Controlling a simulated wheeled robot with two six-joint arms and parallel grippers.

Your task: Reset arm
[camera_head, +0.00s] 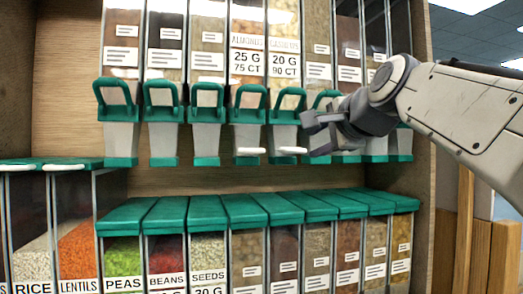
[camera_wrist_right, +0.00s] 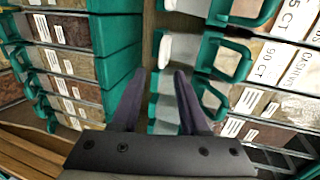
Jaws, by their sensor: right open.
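My right gripper (camera_head: 318,132) comes in from the right in the head view, in front of the upper row of dispensers. Its jaws are open and empty. In the right wrist view its two dark fingers (camera_wrist_right: 160,92) are spread apart, with a green dispenser part and a pale spout behind the gap. The cashews dispenser (camera_head: 284,65), marked 20 G 90 CT, is just left of the gripper. The almonds dispenser (camera_head: 248,62) is further left. The gripper and wrist partly hide the dispensers behind them. I cannot tell whether a finger touches one. My left gripper is not in view.
White tabs (camera_head: 251,151) stick out under the almonds and cashews spouts. Lower bins with green lids (camera_head: 205,211) hold peas, beans, seeds and more. Rice (camera_head: 30,258) and lentils bins stand at the left. A wooden side panel (camera_head: 421,190) bounds the shelf at right.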

